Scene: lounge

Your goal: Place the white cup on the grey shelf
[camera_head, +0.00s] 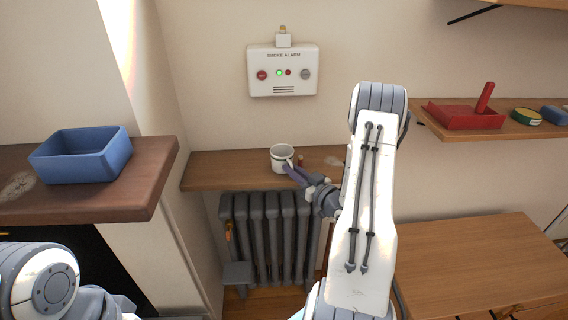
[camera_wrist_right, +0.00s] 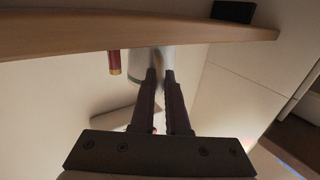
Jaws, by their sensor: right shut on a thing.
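My right gripper (camera_head: 289,168) reaches in from the right and is shut on the cup's near right side. In the right wrist view the cup (camera_wrist_right: 171,61) is partly hidden behind my closed fingers (camera_wrist_right: 158,72). I cannot tell whether the cup rests on the wood or is slightly raised. A small flat grey surface (camera_head: 238,275) shows low in front of the radiator; I cannot tell if it is the grey shelf. My left gripper is out of view.
The wooden shelf (camera_head: 225,171) carries a small red cylinder (camera_head: 300,160) beside the cup. A grey radiator (camera_head: 270,235) stands below. A blue bin (camera_head: 82,155) sits on the left ledge. A red tray (camera_head: 462,117) is on the right shelf. The lower right wooden top (camera_head: 470,265) looks bare.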

